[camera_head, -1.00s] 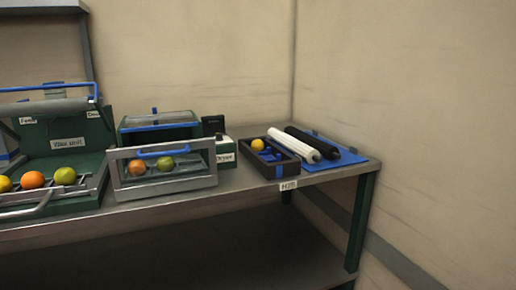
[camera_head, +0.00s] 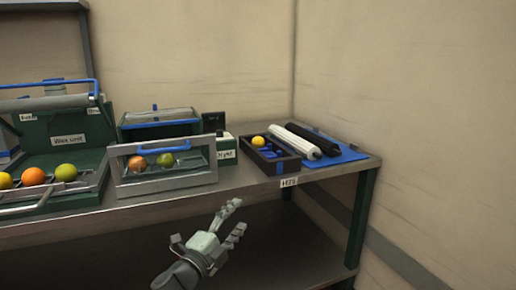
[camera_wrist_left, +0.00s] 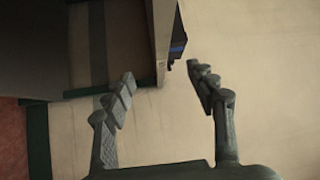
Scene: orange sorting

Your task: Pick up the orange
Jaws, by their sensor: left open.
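Several fruits show in the head view. An orange fruit (camera_head: 33,177) sits between a yellow one (camera_head: 5,181) and a green one (camera_head: 66,173) on the rack of the wax unit at the left. Another orange fruit (camera_head: 137,163) and a green fruit (camera_head: 165,160) are behind the clear front of the dryer. A yellow-orange fruit (camera_head: 258,141) lies in a dark tray (camera_head: 287,167) at the right. My left gripper (camera_head: 236,217) is open and empty, in front of the table edge and apart from every fruit. Its spread fingers also show in the left wrist view (camera_wrist_left: 165,88).
The table (camera_head: 250,183) has a narrow free strip along its front. The dryer (camera_head: 163,188) has a blue handle. A white roller (camera_head: 297,142) and a black one (camera_head: 314,140) lie on a blue mat (camera_head: 345,154) near the wall corner.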

